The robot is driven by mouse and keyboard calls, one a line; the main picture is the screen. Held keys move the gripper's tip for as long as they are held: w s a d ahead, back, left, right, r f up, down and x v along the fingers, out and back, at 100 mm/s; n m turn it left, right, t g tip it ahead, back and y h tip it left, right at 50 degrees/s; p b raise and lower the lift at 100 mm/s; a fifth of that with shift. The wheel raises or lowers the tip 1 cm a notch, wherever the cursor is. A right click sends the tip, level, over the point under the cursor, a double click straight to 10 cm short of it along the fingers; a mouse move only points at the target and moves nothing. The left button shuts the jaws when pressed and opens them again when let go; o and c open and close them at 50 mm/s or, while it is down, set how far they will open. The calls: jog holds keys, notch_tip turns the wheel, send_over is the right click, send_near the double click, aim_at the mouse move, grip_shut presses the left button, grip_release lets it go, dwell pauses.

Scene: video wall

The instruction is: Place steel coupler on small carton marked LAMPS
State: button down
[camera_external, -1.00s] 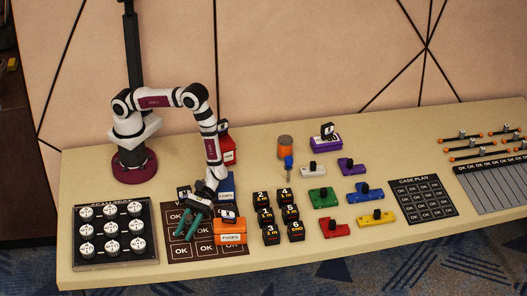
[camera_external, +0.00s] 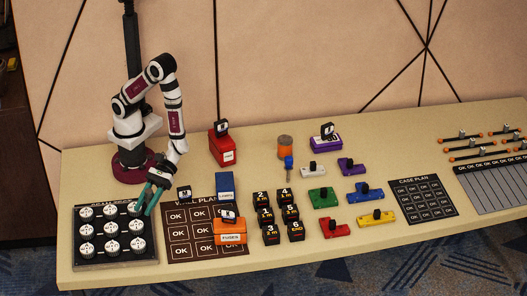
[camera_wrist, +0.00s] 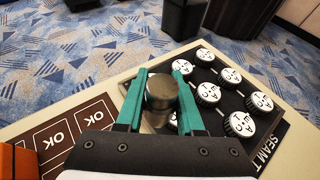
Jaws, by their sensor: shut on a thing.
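My gripper (camera_external: 147,202) is over the right edge of the black tray of white knobs. In the wrist view its teal fingers (camera_wrist: 161,100) are closed on a dark grey metal cylinder, the steel coupler (camera_wrist: 162,88), held upright between them. In the outside view the coupler is too small to make out clearly. A small blue carton (camera_external: 225,184) with a white label stands right of my gripper at the back of the dark plan sheet. An orange carton labelled FUSES (camera_external: 229,233) and a red carton (camera_external: 222,150) stand near it.
The black knob tray (camera_external: 88,260) is at the front left. The plan sheet (camera_external: 180,252) with OK squares lies beside it. A small black tagged block (camera_external: 184,192) is left of the blue carton. Numbered black blocks (camera_external: 270,235) stand right of the orange carton.

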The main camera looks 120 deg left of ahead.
jog(key=w+a+r+n+t, duration=0.1)
jog(key=w+a+r+t, duration=0.15)
jog(key=a, duration=0.45)
jog(key=n+t+y, duration=0.1)
jog(key=n, duration=0.1)
send_over(223, 186)
jog(key=f, duration=0.3)
jog(key=shift+s+d+f, duration=0.2)
jog(key=shift+d+f, duration=0.05)
jog(key=shift+w+a+f, duration=0.1)
jog(key=shift+a+f, duration=0.1)
jog(key=shift+f, duration=0.9)
jog(key=shift+w+a+f, duration=0.1)
jog(key=shift+a+f, duration=0.05)
jog(key=shift+f, duration=0.95)
jog(key=shift+f, duration=0.1)
jog(key=c, duration=0.5)
grip_release()
jog(key=shift+c, duration=0.2)
jog(key=shift+s, duration=0.1)
jog(key=v, duration=0.7)
jog(key=shift+s+a+r, duration=0.15)
jog(key=shift+a+r, duration=0.05)
